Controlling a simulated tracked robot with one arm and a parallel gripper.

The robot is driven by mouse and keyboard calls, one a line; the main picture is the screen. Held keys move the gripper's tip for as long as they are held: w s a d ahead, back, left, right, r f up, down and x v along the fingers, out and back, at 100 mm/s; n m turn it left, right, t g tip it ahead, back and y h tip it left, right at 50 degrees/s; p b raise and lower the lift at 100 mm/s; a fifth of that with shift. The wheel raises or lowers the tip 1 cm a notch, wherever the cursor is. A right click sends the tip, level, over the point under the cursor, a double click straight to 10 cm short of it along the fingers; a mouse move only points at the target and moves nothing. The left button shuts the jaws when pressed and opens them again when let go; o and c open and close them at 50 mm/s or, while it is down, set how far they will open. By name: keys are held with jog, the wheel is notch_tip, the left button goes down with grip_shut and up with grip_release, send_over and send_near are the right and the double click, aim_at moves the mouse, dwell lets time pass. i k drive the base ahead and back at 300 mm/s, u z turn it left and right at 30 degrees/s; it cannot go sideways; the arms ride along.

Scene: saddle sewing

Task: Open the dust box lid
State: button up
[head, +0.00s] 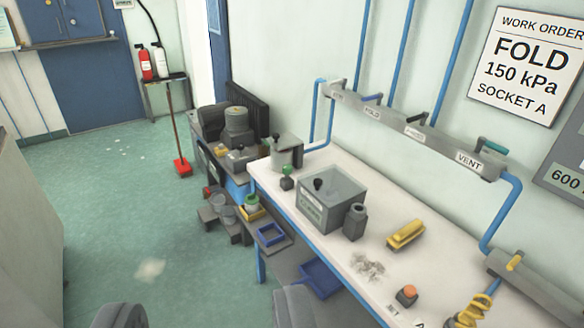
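A grey box (325,213) with a small, hard-to-read label on its front stands on the white workbench; I take it to be the dust box. Its top looks closed by a flat, paler grey lid (340,182) with a dark round knob (318,184) near the left side. My gripper (206,312) shows at the bottom edge as two grey fingertips, wide apart with only floor seen between them. It is in front of the bench, to the lower left of the box, and touches nothing visible.
On the workbench (300,168), a dark canister (355,222) stands close to the box's right. A yellow brush (405,235), a dust patch (368,266) and an orange-topped button (407,296) lie further right. A lidded pot (286,152) stands behind.

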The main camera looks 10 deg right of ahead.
aim_at(318, 184)
jog(key=z, duration=0.25)
jog(key=i, duration=0.9)
jog(key=z, duration=0.65)
